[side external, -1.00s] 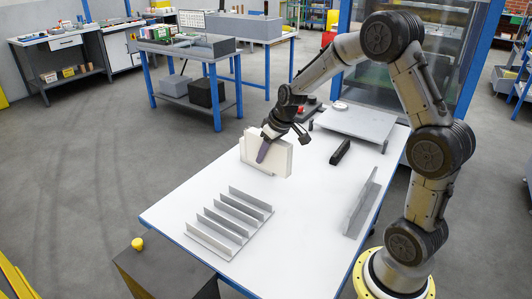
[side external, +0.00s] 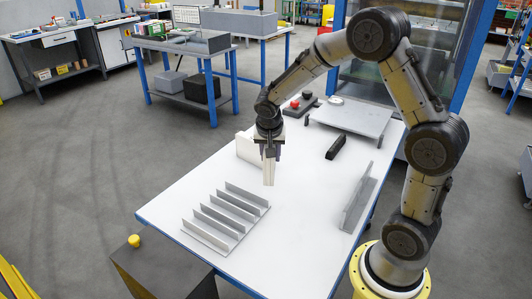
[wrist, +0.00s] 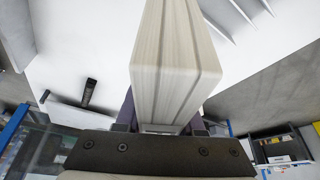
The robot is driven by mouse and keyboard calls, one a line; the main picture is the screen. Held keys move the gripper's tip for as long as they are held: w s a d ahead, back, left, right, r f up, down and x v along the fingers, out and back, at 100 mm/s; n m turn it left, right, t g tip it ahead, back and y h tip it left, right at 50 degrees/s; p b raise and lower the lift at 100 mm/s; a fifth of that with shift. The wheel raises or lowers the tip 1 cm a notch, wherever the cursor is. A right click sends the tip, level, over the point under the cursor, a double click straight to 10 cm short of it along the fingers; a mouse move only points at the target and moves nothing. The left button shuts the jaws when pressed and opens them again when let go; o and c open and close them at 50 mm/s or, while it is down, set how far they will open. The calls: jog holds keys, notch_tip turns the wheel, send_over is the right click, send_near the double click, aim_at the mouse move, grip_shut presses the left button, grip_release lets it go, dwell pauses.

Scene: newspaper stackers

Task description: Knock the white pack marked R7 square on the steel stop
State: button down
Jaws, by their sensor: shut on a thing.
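My gripper (side external: 268,140) points down over the white table and is shut on a white pack (side external: 268,172). The pack hangs upright below the fingers, narrow side towards the side camera. In the wrist view the held pack (wrist: 175,60) fills the middle, with layered edges. I can read no R7 mark on it. The steel stop, a grey angled plate (side external: 357,198), stands on the table to the right of the pack, clearly apart from it. Another white block (side external: 246,148) stands behind and left of my gripper.
A grey rack with several upright fins (side external: 228,217) lies at the front left. A black bar (side external: 336,147) lies behind the stop. A grey platform (side external: 350,118) and a red-buttoned box (side external: 297,106) are at the back. The table between rack and stop is clear.

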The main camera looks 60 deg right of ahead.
jog(key=shift+s+d+f+m+g, duration=0.1)
jog(key=shift+s+m+g, duration=0.1)
jog(key=shift+m, duration=0.25)
jog(key=shift+s+d+m+g, duration=0.1)
jog(key=shift+m+g, duration=0.1)
jog(key=shift+m, duration=0.25)
jog(key=s+d+f+m+g+y, duration=0.25)
jog(key=s+d+m, duration=0.45)
jog(key=m, duration=0.4)
jog(key=s+d+f+m+g+y, duration=0.2)
jog(key=s+d+m+g, duration=0.35)
jog(key=m, duration=0.55)
jog(key=shift+s+d+f+t+h, duration=0.1)
jog(key=shift+s+f+t, duration=0.2)
jog(key=shift+f, duration=0.8)
jog(key=shift+s+d+f+t+h, duration=0.15)
jog(key=shift+f+t, duration=0.3)
jog(key=shift+f, duration=0.7)
jog(key=shift+s+d+f+t, duration=0.1)
jog(key=shift+s+f+t, duration=0.2)
jog(key=shift+f, duration=0.8)
jog(key=shift+w, duration=0.1)
jog(key=shift+s+a, duration=0.1)
jog(key=shift+s, duration=1.8)
jog(key=shift+w, duration=1.95)
